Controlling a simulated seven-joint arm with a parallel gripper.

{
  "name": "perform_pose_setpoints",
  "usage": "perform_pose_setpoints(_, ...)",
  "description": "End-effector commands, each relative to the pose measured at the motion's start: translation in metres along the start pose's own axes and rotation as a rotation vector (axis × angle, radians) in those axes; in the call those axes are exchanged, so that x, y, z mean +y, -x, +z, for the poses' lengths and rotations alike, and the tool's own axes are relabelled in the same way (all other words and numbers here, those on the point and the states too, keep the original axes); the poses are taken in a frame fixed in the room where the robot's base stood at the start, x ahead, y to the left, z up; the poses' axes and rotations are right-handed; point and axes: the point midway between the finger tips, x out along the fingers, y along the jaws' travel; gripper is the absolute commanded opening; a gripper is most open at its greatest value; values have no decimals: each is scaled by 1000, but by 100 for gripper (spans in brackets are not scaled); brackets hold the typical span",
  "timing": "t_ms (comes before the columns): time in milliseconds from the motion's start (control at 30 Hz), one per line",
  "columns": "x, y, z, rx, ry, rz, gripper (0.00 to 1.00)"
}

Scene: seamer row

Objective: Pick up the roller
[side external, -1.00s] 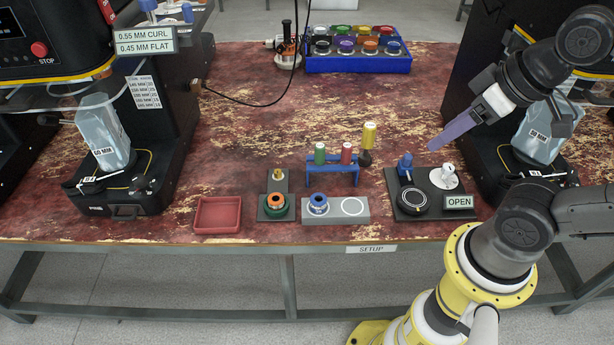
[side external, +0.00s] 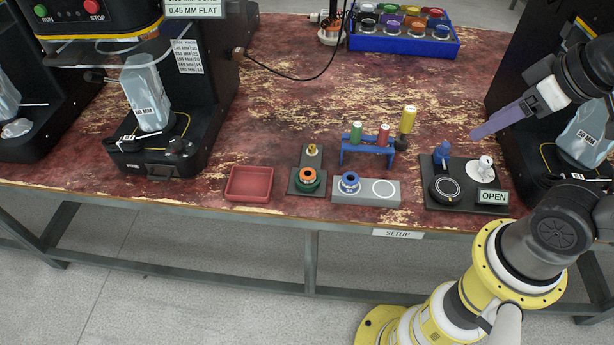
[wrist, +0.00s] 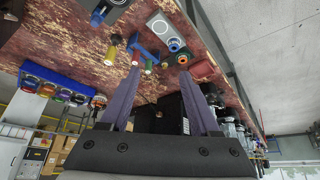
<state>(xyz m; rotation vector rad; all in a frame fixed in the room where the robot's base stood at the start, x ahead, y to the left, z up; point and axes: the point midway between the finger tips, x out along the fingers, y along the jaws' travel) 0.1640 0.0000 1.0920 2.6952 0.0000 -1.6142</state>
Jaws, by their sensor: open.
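Several roller-like parts show, and I cannot tell which is "the roller". In the side view, a green cylinder (side external: 356,131) and a red cylinder (side external: 383,134) stand upright in a blue rack (side external: 367,152). A yellow cylinder (side external: 408,119) stands on a dark base right of it. A green-and-orange ring part (side external: 308,178) sits on a black plate, and a blue ring part (side external: 349,183) on a grey block (side external: 366,196). My gripper (side external: 476,135), with purple fingers, is raised right of them, apart from all. In the wrist view, my gripper (wrist: 158,70) is open and empty.
A red tray (side external: 249,184) lies left of the fixtures. A black plate (side external: 465,200) with a blue knob, a white piece and an OPEN sign (side external: 492,197) lies right. A blue crate (side external: 405,42) of coloured parts stands behind.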

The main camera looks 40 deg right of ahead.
Motion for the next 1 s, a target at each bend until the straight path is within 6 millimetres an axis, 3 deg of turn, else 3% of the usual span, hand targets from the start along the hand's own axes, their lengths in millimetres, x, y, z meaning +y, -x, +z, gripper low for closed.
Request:
perform_pose_setpoints(267,0,0,0,0,0,0,63)
perform_pose_setpoints(433,0,0,0,0,0,0,87)
perform_pose_setpoints(700,0,0,0,0,4,0,87)
perform_pose_setpoints(867,0,0,0,1,100,0,87)
perform_pose_setpoints(1000,0,13,-22,48,276,7,87)
